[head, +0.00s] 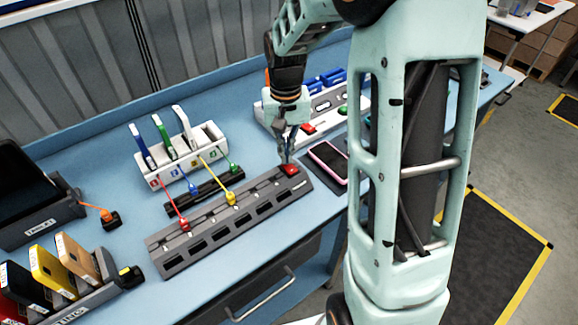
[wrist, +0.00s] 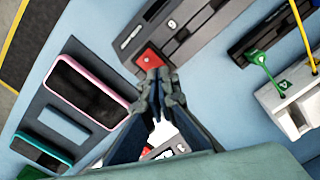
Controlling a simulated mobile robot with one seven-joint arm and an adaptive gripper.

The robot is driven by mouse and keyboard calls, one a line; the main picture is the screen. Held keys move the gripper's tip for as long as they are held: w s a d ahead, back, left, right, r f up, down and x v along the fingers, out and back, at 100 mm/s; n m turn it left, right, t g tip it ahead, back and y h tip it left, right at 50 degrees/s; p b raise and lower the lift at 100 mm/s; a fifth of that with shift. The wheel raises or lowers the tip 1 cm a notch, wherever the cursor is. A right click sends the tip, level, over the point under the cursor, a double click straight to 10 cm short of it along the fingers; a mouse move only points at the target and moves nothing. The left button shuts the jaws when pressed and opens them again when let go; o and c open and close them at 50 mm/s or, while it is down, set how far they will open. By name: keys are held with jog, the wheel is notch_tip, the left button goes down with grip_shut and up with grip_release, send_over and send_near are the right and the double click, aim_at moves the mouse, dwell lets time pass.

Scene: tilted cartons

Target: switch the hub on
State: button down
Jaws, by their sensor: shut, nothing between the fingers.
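The hub (head: 215,228) is a long grey strip with a row of dark sockets, lying at a slant on the blue bench. Its red switch (head: 289,169) is at the far right end and also shows in the wrist view (wrist: 150,58). My gripper (head: 286,158) is shut and empty, pointing down at the switch. In the wrist view my fingertips (wrist: 156,76) overlap the switch's near edge; I cannot tell whether they touch it. A red plug (head: 184,224) and a yellow plug (head: 230,198) sit on the hub. Whether the switch is on or off is not clear.
A pink-edged phone (head: 328,162) lies on a dark pad right of the hub, with a teal-edged phone (wrist: 42,151) beyond it. A second dark strip (head: 205,190) and a white rack (head: 182,155) stand behind. A white panel with buttons (head: 322,108) is behind my gripper.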

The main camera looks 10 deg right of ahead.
jog(key=shift+f+b, duration=0.45)
jog(key=shift+f, duration=0.25)
dwell(0.3)
jog(key=shift+r+p, duration=2.6)
jog(key=shift+r, duration=1)
jog(key=shift+a+f, duration=0.1)
